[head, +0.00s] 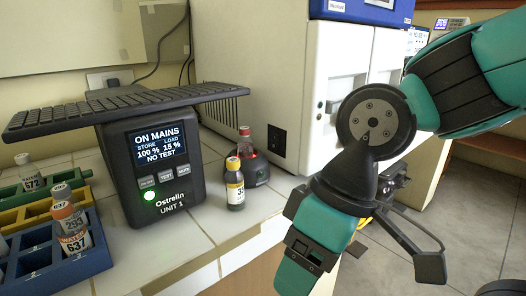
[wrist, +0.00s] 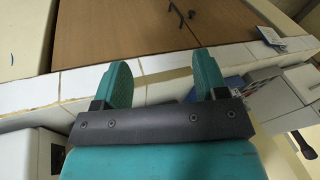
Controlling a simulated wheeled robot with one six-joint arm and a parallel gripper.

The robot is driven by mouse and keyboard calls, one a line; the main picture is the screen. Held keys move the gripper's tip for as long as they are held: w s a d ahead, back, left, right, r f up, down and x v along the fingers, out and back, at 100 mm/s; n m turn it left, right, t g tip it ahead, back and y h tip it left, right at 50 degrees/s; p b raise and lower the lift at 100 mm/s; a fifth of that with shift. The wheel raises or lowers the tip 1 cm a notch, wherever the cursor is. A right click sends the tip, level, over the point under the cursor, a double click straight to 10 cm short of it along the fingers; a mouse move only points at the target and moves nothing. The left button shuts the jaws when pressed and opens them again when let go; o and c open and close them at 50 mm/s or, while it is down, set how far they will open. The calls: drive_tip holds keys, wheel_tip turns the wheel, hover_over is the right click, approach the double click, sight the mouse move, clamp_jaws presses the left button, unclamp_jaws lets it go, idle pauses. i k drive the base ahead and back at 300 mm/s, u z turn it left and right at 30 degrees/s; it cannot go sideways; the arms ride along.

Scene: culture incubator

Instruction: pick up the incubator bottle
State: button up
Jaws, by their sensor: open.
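A small bottle with an orange-yellow cap and a white-and-yellow label (head: 235,185) stands upright on the white tiled bench in the head view. Behind it, a clear bottle with a red cap (head: 245,141) stands at a dark round device (head: 257,172). I cannot tell which of the bottles is the incubator bottle. My gripper (wrist: 162,68) is open in the wrist view, with nothing between its teal fingers. In the head view it (head: 293,274) points down at the bench's front edge, right of and nearer than the bottles. No bottle shows in the wrist view.
A black Ostrelin unit (head: 158,165) with a keyboard (head: 120,108) on top stands left of the bottles. Blue (head: 85,265), yellow and green racks with several bottles fill the far left. A large white cabinet (head: 270,70) stands behind. Bare tiles lie in front of the bottles.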

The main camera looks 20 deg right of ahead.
sight(245, 146)
drive_tip(key=z, duration=2.2)
drive_tip(key=i, duration=0.8)
drive_tip(key=u, duration=3.35)
